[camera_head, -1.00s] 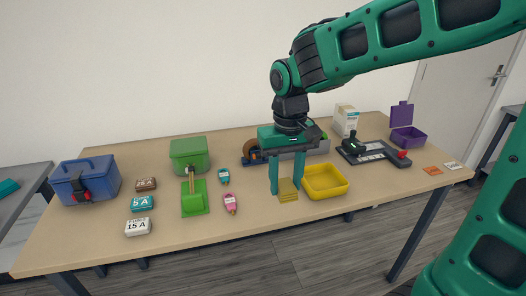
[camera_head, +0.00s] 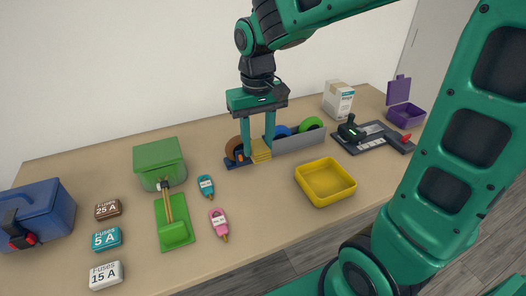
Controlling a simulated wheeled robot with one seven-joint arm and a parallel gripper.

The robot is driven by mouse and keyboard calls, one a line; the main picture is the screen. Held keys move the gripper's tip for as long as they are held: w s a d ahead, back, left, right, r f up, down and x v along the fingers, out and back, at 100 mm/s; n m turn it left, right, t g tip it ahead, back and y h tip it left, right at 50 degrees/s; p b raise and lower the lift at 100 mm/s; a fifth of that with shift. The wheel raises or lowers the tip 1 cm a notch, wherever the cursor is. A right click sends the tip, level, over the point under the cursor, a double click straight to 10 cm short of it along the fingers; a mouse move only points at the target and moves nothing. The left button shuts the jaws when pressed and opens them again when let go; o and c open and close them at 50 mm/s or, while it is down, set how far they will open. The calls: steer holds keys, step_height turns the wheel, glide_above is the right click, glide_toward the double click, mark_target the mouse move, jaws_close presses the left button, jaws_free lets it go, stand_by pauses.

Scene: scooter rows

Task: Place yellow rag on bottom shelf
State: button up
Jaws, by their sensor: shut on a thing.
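The yellow rag (camera_head: 261,151) is a small folded stack between the fingers of my gripper (camera_head: 258,149), which is shut on it. My gripper points down in front of the tape rack at the back of the table. The rag's height above the table is hard to tell. No shelf can be made out in this view.
A yellow tray (camera_head: 325,184) stands empty at front right. The tape rack (camera_head: 300,143) is close behind the rag. A green box (camera_head: 159,162), green dustpan (camera_head: 175,234), blue toolbox (camera_head: 38,214) and several fuse boxes are left. Clear tabletop lies left of the tray.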

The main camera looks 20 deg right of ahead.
steer(key=w+d+f, duration=0.1)
steer(key=d+f, duration=0.1)
steer(key=d, duration=0.1)
steer(key=w+d+f, duration=0.2)
steer(key=d, duration=0.1)
steer(key=w+d+f, duration=0.1)
steer(key=d+f, duration=0.1)
steer(key=d, duration=0.1)
steer(key=shift+w+d+f, duration=0.15)
steer(key=shift+f, duration=2.05)
steer(key=shift+f, duration=0.1)
steer(key=o, duration=1)
steer(key=shift+r, duration=6.2)
